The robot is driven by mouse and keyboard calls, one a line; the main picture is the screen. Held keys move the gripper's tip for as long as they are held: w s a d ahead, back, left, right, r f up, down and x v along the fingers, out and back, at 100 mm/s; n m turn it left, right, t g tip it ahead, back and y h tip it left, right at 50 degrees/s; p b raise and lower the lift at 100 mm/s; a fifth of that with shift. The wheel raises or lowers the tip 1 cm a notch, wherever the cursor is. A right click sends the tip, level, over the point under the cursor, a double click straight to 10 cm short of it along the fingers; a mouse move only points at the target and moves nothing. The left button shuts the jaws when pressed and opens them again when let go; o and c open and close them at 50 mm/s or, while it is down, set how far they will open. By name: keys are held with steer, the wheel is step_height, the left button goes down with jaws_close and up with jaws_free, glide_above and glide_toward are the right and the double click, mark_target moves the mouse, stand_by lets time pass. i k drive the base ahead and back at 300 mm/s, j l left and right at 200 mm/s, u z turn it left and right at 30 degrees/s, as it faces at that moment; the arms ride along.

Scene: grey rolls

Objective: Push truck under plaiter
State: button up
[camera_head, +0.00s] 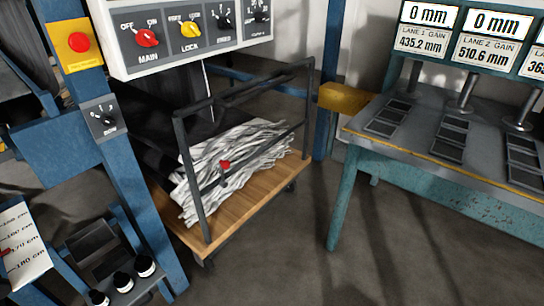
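The truck (238,208) is a low cart with a wooden deck, dark castors and a dark tubular rail frame (183,150). A heap of grey-white folded cloth (240,160) lies on its deck. A small red knob (225,164) shows in front of the cloth, by the rail. The truck stands at an angle on the floor, between a blue post and the table on the right. Dark machinery, possibly the plaiter (150,110), is behind and left of the truck; I cannot tell how far the truck reaches under it. My gripper is not in view.
A control panel (190,38) with red, yellow and black knobs hangs above the truck. A blue post (133,190) stands left. A teal table (400,165) with displays stands right. Small black-topped bottles (123,281) sit at lower left. The grey floor (290,265) in front is clear.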

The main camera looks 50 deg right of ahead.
mark_target(178, 152)
steer(key=i+l+z, duration=0.3)
steer(key=l, duration=0.2)
steer(key=i+l+z, duration=0.3)
steer(key=l, duration=0.15)
